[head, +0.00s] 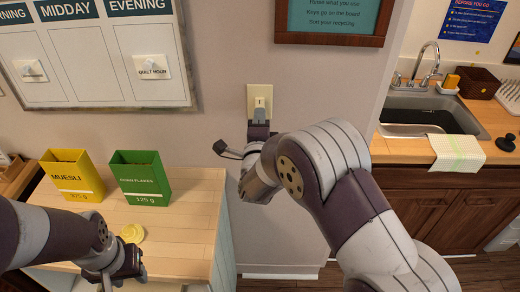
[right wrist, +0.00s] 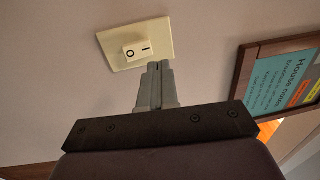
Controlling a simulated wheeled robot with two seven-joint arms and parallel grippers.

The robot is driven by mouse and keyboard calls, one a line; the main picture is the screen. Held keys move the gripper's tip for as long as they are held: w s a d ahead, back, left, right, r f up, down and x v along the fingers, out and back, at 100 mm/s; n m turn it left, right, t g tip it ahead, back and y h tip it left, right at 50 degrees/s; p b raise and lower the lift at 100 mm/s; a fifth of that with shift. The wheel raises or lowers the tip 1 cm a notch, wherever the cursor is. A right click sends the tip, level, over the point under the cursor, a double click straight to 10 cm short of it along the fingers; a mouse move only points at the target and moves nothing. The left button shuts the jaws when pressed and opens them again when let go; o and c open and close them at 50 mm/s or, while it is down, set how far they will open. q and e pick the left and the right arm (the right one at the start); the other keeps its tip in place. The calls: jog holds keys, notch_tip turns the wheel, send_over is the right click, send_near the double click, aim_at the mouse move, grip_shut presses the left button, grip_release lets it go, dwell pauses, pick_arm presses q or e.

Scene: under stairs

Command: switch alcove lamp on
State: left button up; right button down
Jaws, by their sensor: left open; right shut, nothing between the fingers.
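A cream wall switch plate (head: 260,90) is on the wall between the board and the sink opening. In the right wrist view the plate (right wrist: 112,40) carries a white rocker (right wrist: 138,49) marked O and I. I cannot tell which side of the rocker is pressed in. My right gripper (head: 259,122) is shut and empty, just below the rocker; its fingertips (right wrist: 158,68) show close to the I end, and contact cannot be told. My left gripper (head: 118,272) is open, low over the wooden counter's front. No lamp is in view.
A yellow muesli box (head: 73,179) and a green flakes box (head: 144,180) stand on the wooden counter (head: 190,235), with a yellow round item (head: 131,233) in front. A framed sign (head: 335,15) hangs above right of the switch. A sink (head: 430,115) is at the right.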

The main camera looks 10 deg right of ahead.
jog(key=s+a+r+b, duration=0.2)
jog(key=s+a, duration=0.1)
jog(key=s, duration=0.6)
jog(key=s+a+f+n+g+y, duration=0.2)
jog(key=a+f+n+g+y, duration=0.15)
jog(key=f+n, duration=0.35)
jog(key=s+a+f+n+g+y, duration=0.2)
jog(key=f+n+g+y, duration=0.1)
jog(key=f+n+g, duration=0.3)
pick_arm(q)
jog(key=shift+w+d+f, duration=0.1)
jog(key=shift+w+f, duration=0.2)
jog(key=shift+f, duration=0.45)
jog(key=shift+w+f, duration=0.25)
jog(key=shift+f, duration=0.45)
pick_arm(e)
jog(key=s+d+f+n+g+h, duration=0.1)
jog(key=s+d+f+n+g, duration=0.3)
jog(key=s+d+n+g, duration=0.3)
jog(key=shift+s+d+n+g, duration=0.35)
jog(key=shift+s+d+n, duration=0.35)
jog(key=shift+s+d, duration=2.05)
